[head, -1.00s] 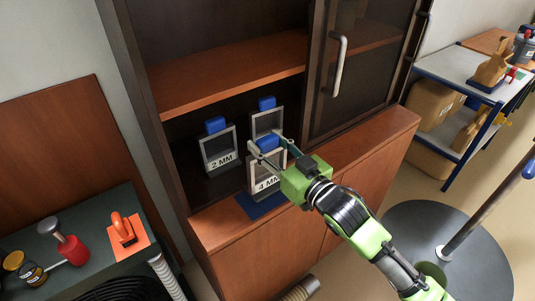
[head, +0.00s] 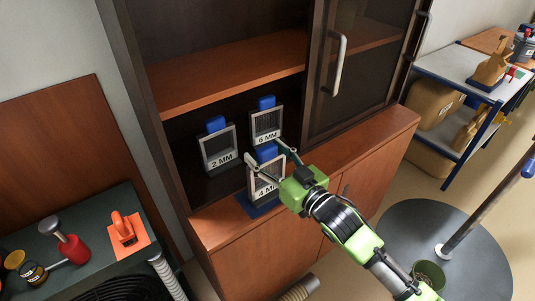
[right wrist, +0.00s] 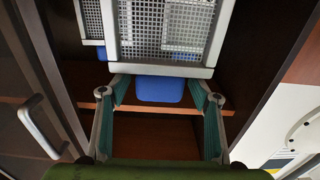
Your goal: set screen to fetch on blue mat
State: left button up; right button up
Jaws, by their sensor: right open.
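The 4 MM screen (head: 263,190), a grey framed mesh with a blue handle, stands upright on the blue mat (head: 251,209) at the cabinet's front edge. The 2 MM screen (head: 219,149) and 6 MM screen (head: 266,125) stand behind it inside the cabinet. My right gripper (head: 264,151) is open, its fingers on either side of the 4 MM screen's handle. In the right wrist view the blue handle (right wrist: 160,90) shows between the spread fingers with a gap on each side. Most of the mat is hidden under the screen. My left gripper is out of view.
The cabinet shelf (head: 230,75) hangs above the screens, and a glass door (head: 355,80) stands to their right. A bench with an orange tool (head: 124,230) and red-bodied stamp (head: 72,248) is at left. A blue-framed cart (head: 450,68) stands at right.

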jog(key=shift+r, duration=0.1)
jog(key=b+v, duration=0.1)
jog(key=v, duration=1.1)
